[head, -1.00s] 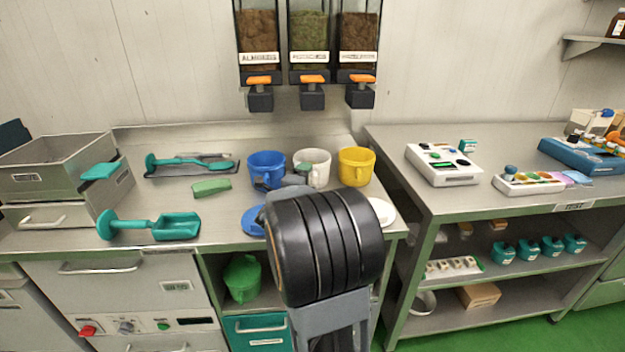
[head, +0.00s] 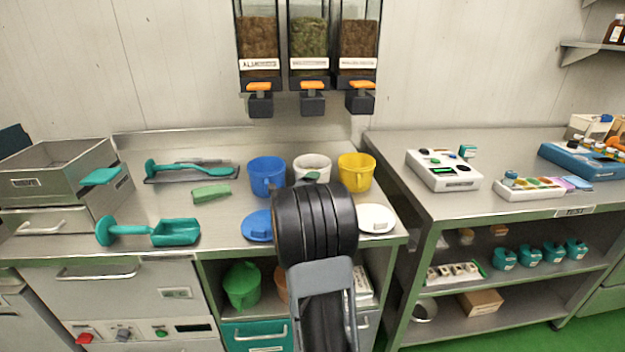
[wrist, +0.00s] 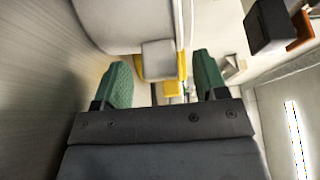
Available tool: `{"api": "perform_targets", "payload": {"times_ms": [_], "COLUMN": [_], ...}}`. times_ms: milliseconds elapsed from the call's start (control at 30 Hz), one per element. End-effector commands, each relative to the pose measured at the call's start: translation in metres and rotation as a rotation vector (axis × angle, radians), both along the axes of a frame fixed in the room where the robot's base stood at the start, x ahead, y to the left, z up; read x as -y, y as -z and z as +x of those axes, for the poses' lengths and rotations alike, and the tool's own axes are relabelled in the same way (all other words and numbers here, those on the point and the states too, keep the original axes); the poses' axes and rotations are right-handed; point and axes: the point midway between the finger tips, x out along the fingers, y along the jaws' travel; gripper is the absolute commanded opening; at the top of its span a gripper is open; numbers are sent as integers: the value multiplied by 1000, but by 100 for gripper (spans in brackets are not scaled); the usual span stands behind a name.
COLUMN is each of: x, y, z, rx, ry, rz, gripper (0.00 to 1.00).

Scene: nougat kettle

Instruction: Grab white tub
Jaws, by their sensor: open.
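The white tub (head: 312,160) stands upright on the steel counter between the blue tub (head: 266,172) and the yellow tub (head: 356,168). Its lower front is hidden behind my arm in the head view. In the wrist view the white tub (wrist: 135,18) fills the top, with its handle (wrist: 158,62) between my green fingers. My gripper (wrist: 161,68) is open, one finger on each side of the handle, and I see no clear grip contact. In the head view a green fingertip shows just in front of the tub.
A blue lid (head: 257,226) and a white lid (head: 376,218) lie on the counter at either side of my arm. Dispensers (head: 313,60) hang above the tubs. Teal scoops (head: 175,232) and a steel bin (head: 60,168) are at left.

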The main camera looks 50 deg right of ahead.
Motion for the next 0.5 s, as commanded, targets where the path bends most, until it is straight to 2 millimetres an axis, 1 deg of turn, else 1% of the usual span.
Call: {"api": "perform_targets", "payload": {"times_ms": [100,300,367,500], "x": [4,5,5,4], "y": [0,0,0,0], "z": [2,2,2,2], "rx": [0,0,0,0], "ry": [1,1,0,0], "rz": [1,0,0,0], "gripper": [66,66,61,48]}}
